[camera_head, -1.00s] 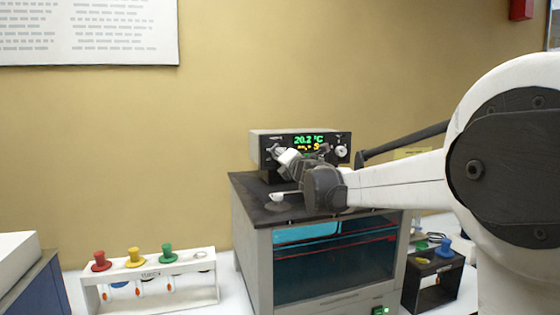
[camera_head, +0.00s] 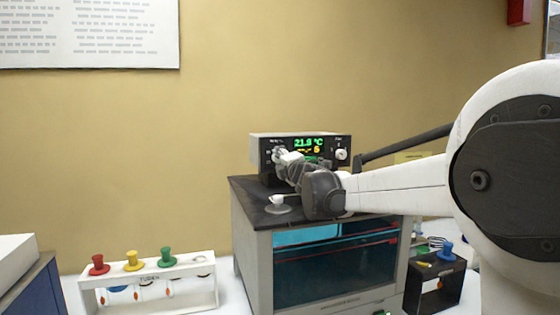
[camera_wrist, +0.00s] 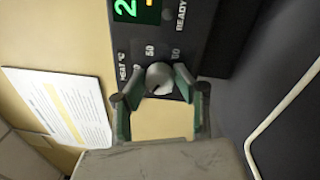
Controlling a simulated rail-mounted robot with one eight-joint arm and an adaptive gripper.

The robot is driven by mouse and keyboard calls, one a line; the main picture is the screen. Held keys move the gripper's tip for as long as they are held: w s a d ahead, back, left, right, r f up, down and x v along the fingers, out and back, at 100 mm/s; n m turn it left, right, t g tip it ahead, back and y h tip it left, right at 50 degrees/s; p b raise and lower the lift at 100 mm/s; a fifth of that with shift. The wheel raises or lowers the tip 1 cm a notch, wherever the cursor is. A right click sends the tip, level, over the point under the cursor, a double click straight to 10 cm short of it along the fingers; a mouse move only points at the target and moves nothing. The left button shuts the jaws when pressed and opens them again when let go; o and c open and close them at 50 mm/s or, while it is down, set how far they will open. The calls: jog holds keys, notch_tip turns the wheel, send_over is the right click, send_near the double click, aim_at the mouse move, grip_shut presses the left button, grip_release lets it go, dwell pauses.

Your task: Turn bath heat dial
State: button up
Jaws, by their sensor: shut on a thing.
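The bath's control box (camera_head: 263,139) sits on the dark lid of the glass-fronted bath (camera_head: 262,250). Its display (camera_head: 308,142) reads about 21.8 °C in green. The heat dial (camera_wrist: 159,78) is a round grey knob on the black panel, beside the "HEAT °C" lettering in the wrist view. My gripper (camera_wrist: 160,82) is shut on the heat dial, with one green-padded finger on each side of it.
A white knob (camera_head: 341,154) is at the panel's right. A small white-topped piece (camera_head: 277,201) stands on the lid near my wrist. A white rack (camera_head: 206,292) with coloured-topped tubes is at left; a dark rack (camera_head: 446,284) is at right.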

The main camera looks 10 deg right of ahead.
jog(key=o, duration=1.1)
jog(key=s, duration=0.4)
jog(key=s+d, duration=0.1)
jog(key=s, duration=0.3)
jog(key=s+f, duration=0.1)
jog(key=s, duration=0.3)
jog(key=shift+d, duration=0.3)
jog(key=shift+r, duration=0.1)
